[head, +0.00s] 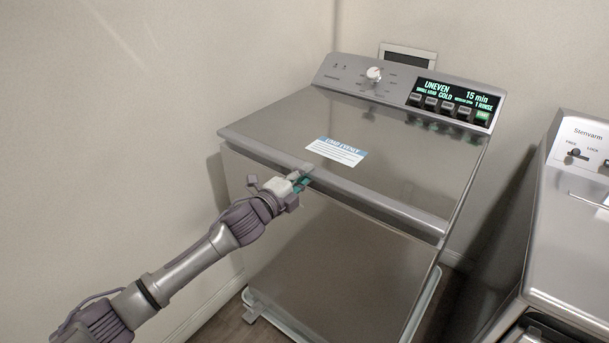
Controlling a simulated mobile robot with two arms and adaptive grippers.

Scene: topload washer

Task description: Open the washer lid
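The washer (320,265) is a grey metal top-loader standing in the middle of the head view. Its lid (400,147) is down, lying flat over the top, with a blue and white label (336,151) near its front edge. My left gripper (303,180) is at the lid's front edge, left of the middle, just below the label. Its fingertips are at or very near the lip; I cannot tell whether they touch it. Their spacing is too small to make out. My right gripper is not in view.
The washer's control panel (410,91) with a knob (374,73) and lit display rises behind the lid. A second appliance (575,240) stands at the right, with a narrow gap between. A bare wall (130,120) is close on the left.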

